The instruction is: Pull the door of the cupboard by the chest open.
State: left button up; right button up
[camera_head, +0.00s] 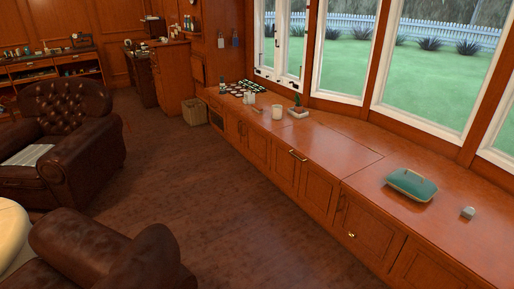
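A long low wooden run of cupboards (370,232) stands under the windows on the right. Its panelled doors all look shut. The near door has a small brass knob (351,235) and a dark upright handle at its left edge. Left of it, a section with a lid-like top (325,143) outlined by seams has a brass bar handle (299,156) at its front edge; this may be the chest. Farther left are more doors (257,144) with small dark handles. Which door the task names, I cannot tell for sure. Neither of my grippers is in view.
A teal-lidded dish (412,184) and a small grey object (468,213) sit on the near top; cups and jars (250,98) stand farther back. Brown leather armchairs (68,135) (110,255) fill the left. The wooden floor (215,190) between is clear. A woven basket (194,112) stands at the far end.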

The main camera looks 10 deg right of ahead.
aim_at(258, 145)
jog(key=i+l+z, duration=0.3)
jog(key=i+l, duration=0.5)
jog(key=l, duration=0.15)
jog(key=i+l+u, duration=0.15)
jog(key=i, duration=0.3)
jog(key=i+l+u, duration=0.15)
jog(key=i, duration=0.35)
jog(key=i+l+u, duration=0.15)
jog(key=i+l, duration=0.15)
jog(key=i, duration=0.15)
jog(key=i+j+u, duration=0.35)
jog(key=i, duration=0.7)
jog(key=i+l+u, duration=0.15)
jog(key=i+u, duration=0.15)
jog(key=i, duration=0.8)
